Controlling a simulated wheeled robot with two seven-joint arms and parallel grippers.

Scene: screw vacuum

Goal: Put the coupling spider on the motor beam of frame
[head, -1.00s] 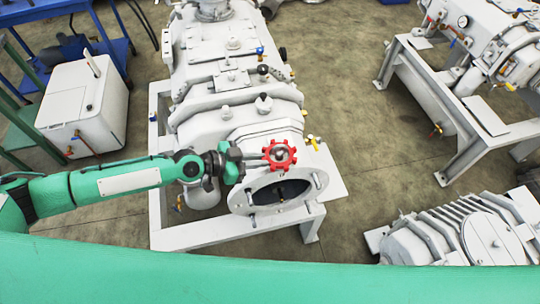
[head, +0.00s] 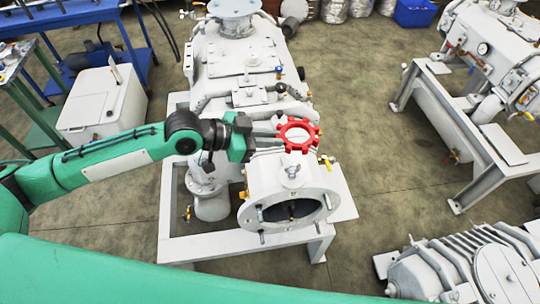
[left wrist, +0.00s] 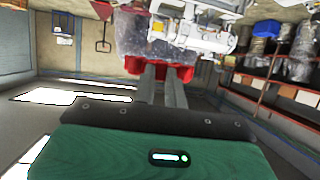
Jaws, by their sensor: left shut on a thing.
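The coupling spider is a red toothed ring (head: 297,134) with an open centre. In the head view it is held above the front of the white pump body, by its left side. My left gripper (head: 279,137) is shut on it. In the left wrist view the two grey fingers reach to the red spider (left wrist: 133,65), of which only parts show. The white frame (head: 342,199) carries the pump body, whose round flanged opening (head: 290,211) with studs faces me. I cannot tell which part is the motor beam. My right gripper is not in view.
A white box (head: 102,104) and a blue cart (head: 75,20) stand at the left. Another pump on a white stand (head: 437,104) is at the right, and a ribbed motor unit (head: 465,265) at the lower right. Bare floor (head: 385,160) lies between.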

